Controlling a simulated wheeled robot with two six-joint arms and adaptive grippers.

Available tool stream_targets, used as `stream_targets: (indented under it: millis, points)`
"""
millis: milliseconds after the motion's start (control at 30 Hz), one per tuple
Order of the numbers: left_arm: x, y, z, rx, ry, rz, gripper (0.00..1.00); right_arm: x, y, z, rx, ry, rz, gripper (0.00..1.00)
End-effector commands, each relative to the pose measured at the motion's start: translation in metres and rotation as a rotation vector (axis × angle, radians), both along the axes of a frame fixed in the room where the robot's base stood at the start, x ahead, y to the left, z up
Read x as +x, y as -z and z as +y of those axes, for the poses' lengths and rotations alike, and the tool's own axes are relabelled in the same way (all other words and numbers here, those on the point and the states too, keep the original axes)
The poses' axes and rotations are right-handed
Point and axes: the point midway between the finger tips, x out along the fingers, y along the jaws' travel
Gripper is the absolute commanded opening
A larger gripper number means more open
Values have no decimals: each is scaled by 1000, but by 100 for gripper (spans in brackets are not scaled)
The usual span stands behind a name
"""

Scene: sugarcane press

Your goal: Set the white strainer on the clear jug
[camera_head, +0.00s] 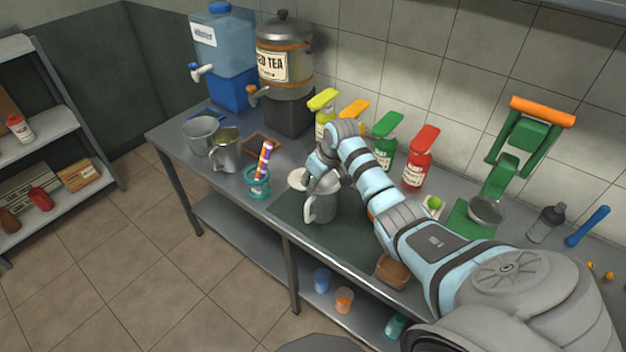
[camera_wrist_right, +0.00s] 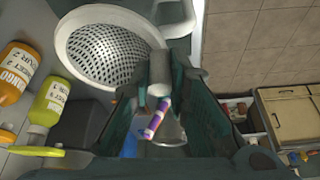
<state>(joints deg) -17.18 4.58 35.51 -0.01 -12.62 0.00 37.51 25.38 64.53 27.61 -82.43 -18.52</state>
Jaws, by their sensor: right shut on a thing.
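My right gripper (camera_head: 322,166) is above the jug and shut on the strainer's handle. In the right wrist view, the strainer's perforated bowl (camera_wrist_right: 108,50) lies beyond the right gripper (camera_wrist_right: 155,112), with its short handle between the fingers. Part of the jug (camera_wrist_right: 176,16) shows behind the bowl. I cannot tell whether the strainer touches the jug's rim. My left gripper is not in view.
A teal cup (camera_head: 259,184) with straws and a metal pitcher (camera_head: 226,152) stand left of the jug. Syrup bottles, including a red one (camera_head: 418,162), line the back. A green press (camera_head: 520,145) is at right. The dark mat (camera_head: 345,240) has some bare room in front.

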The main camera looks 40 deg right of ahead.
Motion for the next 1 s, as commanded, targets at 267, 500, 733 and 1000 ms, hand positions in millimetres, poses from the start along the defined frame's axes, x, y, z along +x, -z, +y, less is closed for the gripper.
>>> stream_targets:
  millis: [267, 500, 733, 1000]
  points:
    - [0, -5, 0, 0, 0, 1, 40, -1, 2, -1, 0, 1, 4, 0]
    - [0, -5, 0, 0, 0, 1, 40, -1, 2, -1, 0, 1, 4, 38]
    - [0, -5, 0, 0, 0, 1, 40, -1, 1, -1, 0, 1, 3, 39]
    - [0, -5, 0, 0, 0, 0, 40, -1, 1, -1, 0, 1, 2, 59]
